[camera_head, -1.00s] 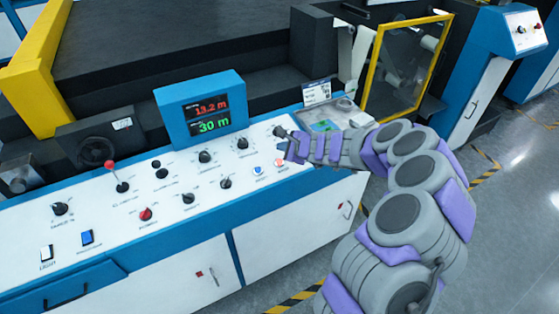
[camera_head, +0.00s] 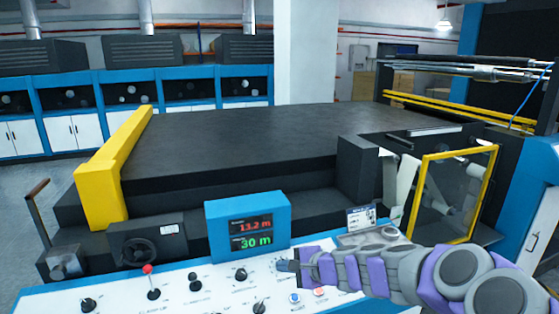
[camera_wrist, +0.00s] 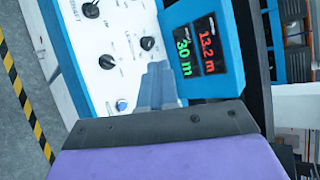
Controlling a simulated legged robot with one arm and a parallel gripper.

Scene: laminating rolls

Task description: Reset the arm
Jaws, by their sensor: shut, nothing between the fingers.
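My arm reaches in from the lower right in the head view. My gripper (camera_head: 284,265) is shut and empty, above the right part of the white control panel (camera_head: 190,299). In the wrist view my gripper (camera_wrist: 158,72) shows its closed fingers in front of the panel (camera_wrist: 85,60), between the knobs and the display. The blue display box (camera_head: 248,222) reads 13.2 m in red and 30 m in green. It also shows in the wrist view (camera_wrist: 235,50). I cannot tell the exact gap between fingers and panel.
The panel carries several black knobs and a red-topped lever (camera_head: 149,270). A yellow-framed clear guard (camera_head: 459,190) stands right of my gripper. A yellow block (camera_head: 101,195) and a large dark machine bed (camera_head: 250,140) lie behind the panel.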

